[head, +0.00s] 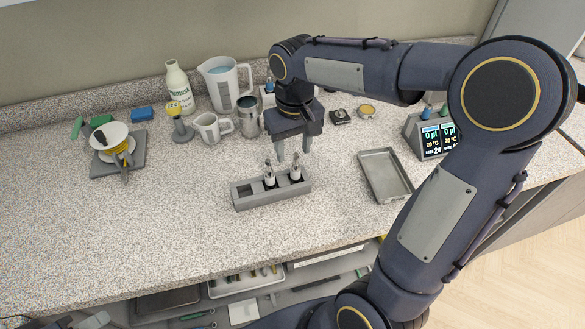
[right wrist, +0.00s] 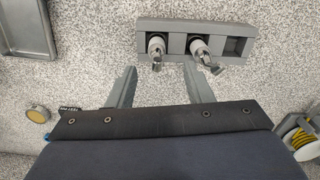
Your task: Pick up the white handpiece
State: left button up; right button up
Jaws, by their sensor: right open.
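A grey holder block (head: 238,203) stands on the speckled counter, and it also shows in the right wrist view (right wrist: 262,27). Two pale, silvery-white handpieces stand upright in its slots: one handpiece (head: 269,176) in the middle and one handpiece (head: 295,169) at the right end. The left slot is empty. Both handpieces, the first (right wrist: 157,46) and second (right wrist: 201,50), show in the right wrist view; I cannot tell which is whiter. My right gripper (head: 294,155) is open and empty, pointing down just behind and above the holder. My left gripper is not in view.
A grey metal tray (head: 385,174) lies right of the holder. Behind stand a white jug (head: 208,127), a metal beaker (head: 248,118), a large pitcher (head: 226,84) and a bottle (head: 179,86). A display unit (head: 430,137) is at right.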

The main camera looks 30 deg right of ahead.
aim_at(295, 163)
jog(key=f, duration=0.5)
jog(key=shift+s+d+p, duration=0.15)
jog(key=shift+s+p, duration=0.15)
jog(key=shift+w+f, duration=0.1)
jog(key=shift+f, duration=0.4)
grip_shut()
jog(key=shift+r, duration=0.15)
